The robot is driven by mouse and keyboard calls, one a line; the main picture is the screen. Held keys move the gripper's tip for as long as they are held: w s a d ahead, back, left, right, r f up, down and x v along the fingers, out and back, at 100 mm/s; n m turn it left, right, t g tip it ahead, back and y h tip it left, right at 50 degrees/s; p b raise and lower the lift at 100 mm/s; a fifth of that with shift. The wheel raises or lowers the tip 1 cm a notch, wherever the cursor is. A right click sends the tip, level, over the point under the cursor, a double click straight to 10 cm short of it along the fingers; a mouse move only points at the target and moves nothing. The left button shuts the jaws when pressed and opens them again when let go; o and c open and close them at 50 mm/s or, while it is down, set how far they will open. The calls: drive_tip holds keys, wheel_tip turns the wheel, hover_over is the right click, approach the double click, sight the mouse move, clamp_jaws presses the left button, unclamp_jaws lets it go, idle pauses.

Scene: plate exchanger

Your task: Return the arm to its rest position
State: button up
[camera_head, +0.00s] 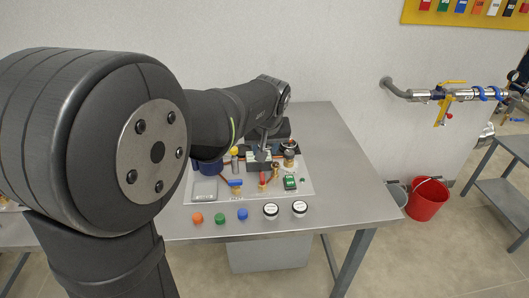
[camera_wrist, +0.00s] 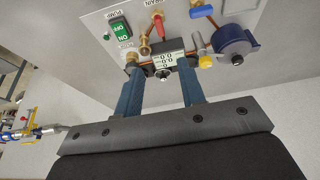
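My gripper (camera_wrist: 160,72) has two blue fingers standing apart with nothing visibly held between them. A small display block with digits (camera_wrist: 168,60) shows just beyond the fingertips; I cannot tell whether they touch it. In the head view my arm reaches out from the left over the metal table (camera_head: 322,135). My gripper (camera_head: 262,148) is small there, over the back part of the light panel (camera_head: 210,173), and partly hidden by its own arm.
The panel carries a green switch (camera_head: 290,183), a red-handled valve (camera_head: 262,181) and a blue-handled valve (camera_head: 235,183). A red bucket (camera_head: 428,199) stands right of the table.

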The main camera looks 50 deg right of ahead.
idle(0.3)
drive_tip(key=x, duration=1.7)
drive_tip(key=shift+w+d+f, duration=0.1)
drive_tip(key=shift+d+f, duration=0.05)
drive_tip(key=shift+d, duration=0.05)
drive_tip(key=shift+m, duration=0.4)
drive_tip(key=a+v, duration=0.1)
drive_tip(key=v, duration=1.7)
drive_tip(key=m+g+y, duration=0.2)
drive_tip(key=m, duration=0.3)
hover_over(262, 176)
drive_tip(key=s+a, duration=0.1)
drive_tip(key=s, duration=0.1)
drive_tip(key=f, duration=1)
drive_tip(key=shift+w+a+f, duration=0.1)
drive_tip(key=shift+w+f, duration=0.15)
drive_tip(key=shift+w+d+f+m, duration=0.1)
drive_tip(key=shift+w+f+m, duration=0.05)
drive_tip(key=shift+f+m, duration=0.25)
drive_tip(key=shift+w+d+f+m, duration=0.1)
drive_tip(key=shift+f+m, duration=0.2)
drive_tip(key=shift+f, duration=0.2)
